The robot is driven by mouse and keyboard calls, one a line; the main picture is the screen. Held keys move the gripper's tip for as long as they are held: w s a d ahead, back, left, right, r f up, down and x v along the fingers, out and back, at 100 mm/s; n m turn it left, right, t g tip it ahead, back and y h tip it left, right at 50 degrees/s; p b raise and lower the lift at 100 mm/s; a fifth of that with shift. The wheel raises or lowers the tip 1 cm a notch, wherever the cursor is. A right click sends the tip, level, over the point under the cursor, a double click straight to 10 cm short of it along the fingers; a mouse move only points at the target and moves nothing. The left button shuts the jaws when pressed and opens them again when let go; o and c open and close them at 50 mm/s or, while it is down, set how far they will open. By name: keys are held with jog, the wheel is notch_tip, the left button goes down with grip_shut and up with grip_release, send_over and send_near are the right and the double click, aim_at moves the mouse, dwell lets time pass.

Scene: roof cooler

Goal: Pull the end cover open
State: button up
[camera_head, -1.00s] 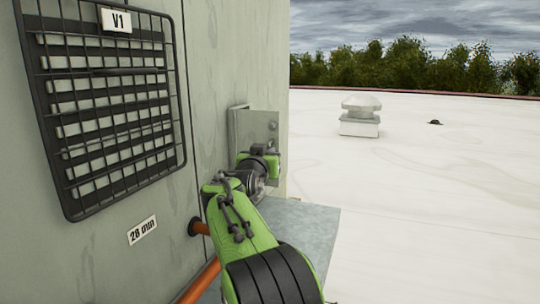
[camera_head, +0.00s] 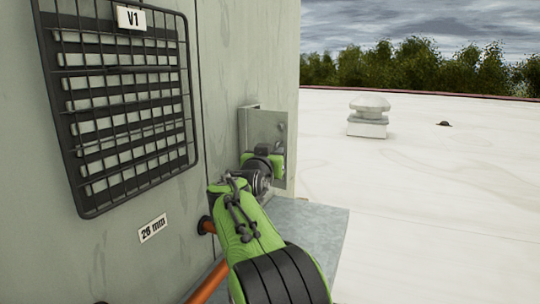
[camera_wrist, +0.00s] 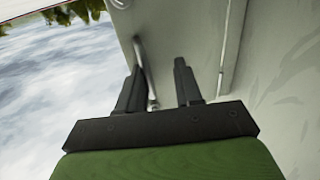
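The end cover appears to be the small grey metal panel (camera_head: 268,125) with bolt-like spots, standing out at the right corner of the large grey housing (camera_head: 225,80) in the head view. My gripper (camera_head: 272,160) is at its lower part, and the wrist hides some of it. In the wrist view the two dark fingers (camera_wrist: 158,85) are parted, with pale grey metal (camera_wrist: 180,30) behind and between them. A thin rod or edge (camera_wrist: 141,60) runs down by the left finger. I cannot tell whether either finger touches the cover.
A barred louvre (camera_head: 120,105) labelled V1 is on the housing at left. An orange pipe (camera_head: 210,282) runs below my arm. A grey slab (camera_head: 318,225) lies at the housing's foot. The white roof (camera_head: 430,210) is clear to the right, with a vent (camera_head: 368,117) farther back.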

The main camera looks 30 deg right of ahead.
jog(key=v, duration=1.6)
jog(key=shift+b, duration=0.35)
jog(key=shift+d, duration=0.1)
